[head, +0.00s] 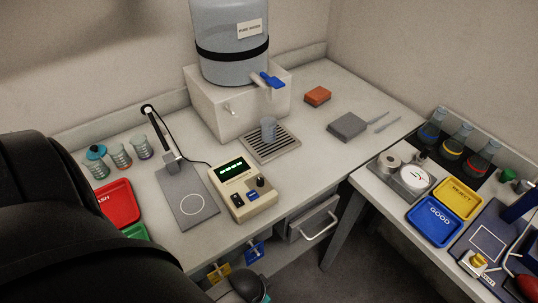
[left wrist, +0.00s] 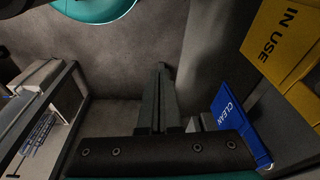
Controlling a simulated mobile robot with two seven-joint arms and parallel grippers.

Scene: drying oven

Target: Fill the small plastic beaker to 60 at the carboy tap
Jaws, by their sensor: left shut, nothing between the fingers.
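The carboy (head: 230,60), labelled pure water, stands on a white block at the back in the head view. Its tap has a blue handle (head: 271,81); no stream of water shows below it. My left gripper (left wrist: 162,72) is shut and empty in the left wrist view, low near the hanging tags and away from the beaker. My right gripper is not in view.
A balance-like box with a green display (head: 235,168) and a stirrer plate (head: 188,205) stand near the tray. A blue CLEAN tag (left wrist: 230,118) and a yellow IN USE tag (left wrist: 285,50) hang close to my left gripper. A drawer (head: 313,218) is below the bench.

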